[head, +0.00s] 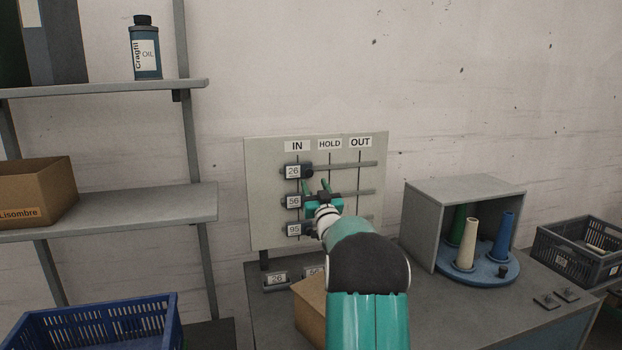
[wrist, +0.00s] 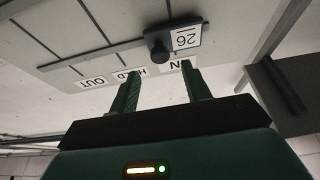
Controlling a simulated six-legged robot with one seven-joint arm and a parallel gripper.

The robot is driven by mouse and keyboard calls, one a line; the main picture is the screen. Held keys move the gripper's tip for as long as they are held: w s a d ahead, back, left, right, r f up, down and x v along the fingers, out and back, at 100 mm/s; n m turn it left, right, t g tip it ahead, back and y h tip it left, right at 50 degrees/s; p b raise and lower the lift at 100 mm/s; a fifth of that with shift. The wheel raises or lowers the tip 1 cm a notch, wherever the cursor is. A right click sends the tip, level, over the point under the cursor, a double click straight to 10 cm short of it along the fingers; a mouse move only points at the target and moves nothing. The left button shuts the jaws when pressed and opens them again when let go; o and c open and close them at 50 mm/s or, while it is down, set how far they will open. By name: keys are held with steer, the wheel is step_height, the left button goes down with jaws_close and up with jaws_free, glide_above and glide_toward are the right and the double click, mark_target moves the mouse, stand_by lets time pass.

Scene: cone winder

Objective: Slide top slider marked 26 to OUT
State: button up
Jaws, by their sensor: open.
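The top slider marked 26 (head: 293,171) sits under the IN label on the top rail (head: 345,166) of the pale board (head: 262,200). Its dark knob is at its right end in the head view. The slider also shows upside down in the wrist view (wrist: 180,42), just beyond my fingertips. The OUT label (head: 360,142) is at the right end of the board. My gripper (head: 316,187) is open and empty, just below the top slider's knob and apart from it. Its two green fingers (wrist: 160,77) point toward the board.
Sliders marked 56 (head: 293,201) and 95 (head: 293,230) sit under IN on the lower rails. A cardboard box (head: 310,305) stands below the board, partly behind my arm. A grey cabinet (head: 420,215) with cones stands at right. The board right of the top slider looks clear.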

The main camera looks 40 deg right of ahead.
mark_target(310, 173)
steer(key=shift+x, duration=2.45)
jaws_close()
